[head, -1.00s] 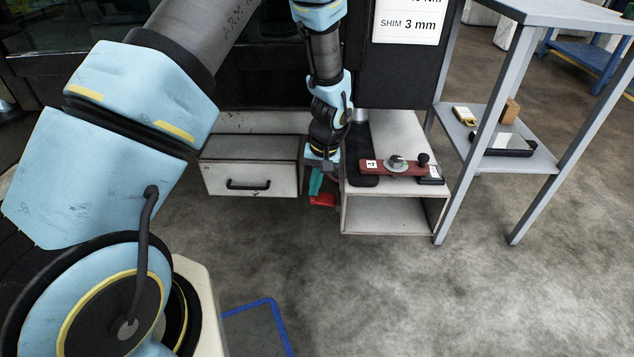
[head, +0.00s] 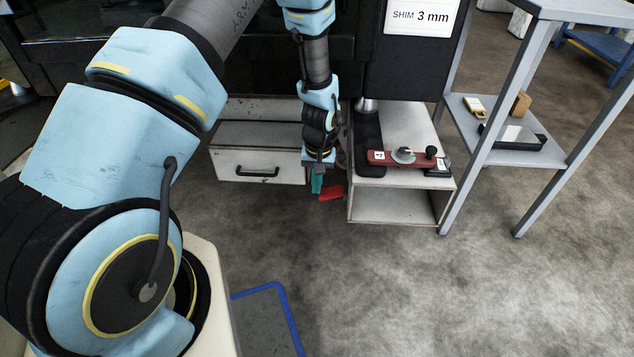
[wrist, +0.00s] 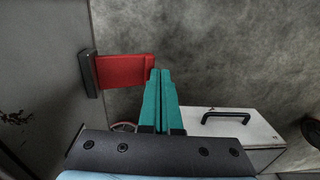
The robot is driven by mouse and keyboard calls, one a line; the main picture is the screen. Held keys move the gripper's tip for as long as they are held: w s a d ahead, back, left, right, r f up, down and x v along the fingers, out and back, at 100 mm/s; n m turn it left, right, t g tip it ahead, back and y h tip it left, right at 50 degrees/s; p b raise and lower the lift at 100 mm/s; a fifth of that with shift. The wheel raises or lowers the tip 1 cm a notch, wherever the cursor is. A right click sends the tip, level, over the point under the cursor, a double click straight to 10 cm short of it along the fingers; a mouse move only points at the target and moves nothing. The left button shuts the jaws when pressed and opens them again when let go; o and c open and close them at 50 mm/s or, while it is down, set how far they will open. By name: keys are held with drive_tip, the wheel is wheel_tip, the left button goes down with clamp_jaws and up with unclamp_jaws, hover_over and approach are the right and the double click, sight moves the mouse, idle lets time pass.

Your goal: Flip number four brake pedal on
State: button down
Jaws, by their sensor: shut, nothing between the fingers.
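A red pedal-like flap (head: 332,192) sticks out low between the drawer box and the open shelf box. In the wrist view the red flap (wrist: 125,70) joins a dark bracket on a grey wall. I take it as the brake pedal; no number is readable on it. My gripper (head: 317,190) points down just left of the flap, its teal fingers together and empty. In the wrist view my gripper (wrist: 161,76) has its fingertips close beside the flap's free end; I cannot tell if they touch.
A white drawer box (head: 230,170) with a black handle stands left of my gripper. On the right, an open shelf box (head: 415,120) bears a red labelled bar (head: 378,157) with knobs. A grey rack (head: 527,155) stands further right.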

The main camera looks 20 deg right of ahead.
drive_tip(key=shift+a+f, duration=0.15)
drive_tip(key=shift+f, duration=0.2)
drive_tip(key=shift+r, duration=0.1)
drive_tip(key=w+a+r+p, duration=0.1)
drive_tip(key=a+r+p, duration=0.1)
drive_tip(key=r, duration=0.5)
drive_tip(key=w+a+r+p, duration=0.1)
drive_tip(key=r+p, duration=0.2)
drive_tip(key=r, duration=0.3)
drive_tip(key=shift+a+r, duration=0.35)
drive_tip(key=shift+a, duration=0.05)
